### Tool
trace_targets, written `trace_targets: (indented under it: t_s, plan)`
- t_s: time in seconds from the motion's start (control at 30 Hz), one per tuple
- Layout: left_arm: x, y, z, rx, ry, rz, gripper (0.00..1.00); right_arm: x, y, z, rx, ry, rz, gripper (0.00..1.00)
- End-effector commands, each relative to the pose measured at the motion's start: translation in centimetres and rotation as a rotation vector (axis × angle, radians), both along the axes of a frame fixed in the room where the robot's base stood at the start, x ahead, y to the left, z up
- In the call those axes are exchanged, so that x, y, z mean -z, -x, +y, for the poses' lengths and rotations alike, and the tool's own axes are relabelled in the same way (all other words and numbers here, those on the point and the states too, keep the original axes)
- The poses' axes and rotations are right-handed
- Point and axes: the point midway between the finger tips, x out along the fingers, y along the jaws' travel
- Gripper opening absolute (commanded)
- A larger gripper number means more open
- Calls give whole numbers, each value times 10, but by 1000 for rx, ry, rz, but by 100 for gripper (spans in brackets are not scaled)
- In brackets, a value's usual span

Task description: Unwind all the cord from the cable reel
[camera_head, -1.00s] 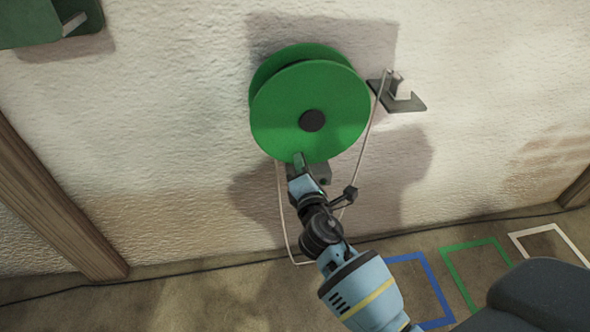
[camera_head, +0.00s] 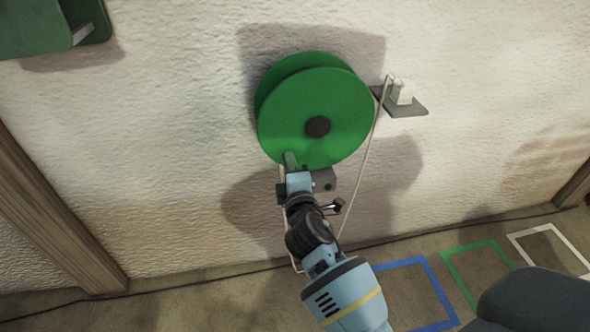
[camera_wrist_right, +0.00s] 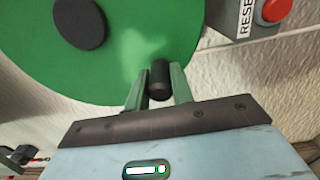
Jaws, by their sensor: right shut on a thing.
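The green cable reel (camera_head: 335,95) is mounted on the wall, with a dark hub at its centre; it also fills the top of the right wrist view (camera_wrist_right: 130,60). My right gripper (camera_head: 291,165) is at the reel's lower left edge. In the right wrist view its fingers (camera_wrist_right: 159,85) are shut on a short dark crank knob (camera_wrist_right: 159,76) on the reel's face. The pale cord (camera_head: 363,170) hangs in a long loop below the reel, rising on the right to a small wall bracket (camera_head: 402,100). My arm hides part of the loop. My left gripper is out of view.
A red button beside a RESET label (camera_wrist_right: 272,10) shows in the right wrist view. A green box (camera_head: 40,28) is on the wall at upper left. A wooden post (camera_head: 50,220) stands at left. Blue (camera_head: 425,265), green and white outlined squares mark the floor at right.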

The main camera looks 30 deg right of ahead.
Motion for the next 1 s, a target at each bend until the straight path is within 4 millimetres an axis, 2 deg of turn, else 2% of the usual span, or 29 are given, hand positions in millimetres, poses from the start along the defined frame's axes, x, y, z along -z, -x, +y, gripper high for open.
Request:
trace_targets:
  t_s: [0.63, 0.67, 0.8, 1.0]
  plan:
    - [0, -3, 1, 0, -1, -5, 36, -4, -1, 5, -3, -52, -15, 0]
    - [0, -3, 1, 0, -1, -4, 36, -4, -1, 5, -3, -52, -15, 25]
    - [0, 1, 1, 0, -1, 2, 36, -4, -1, 4, -2, -52, -15, 43]
    - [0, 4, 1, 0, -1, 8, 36, -4, -1, 4, -1, -51, -15, 45]
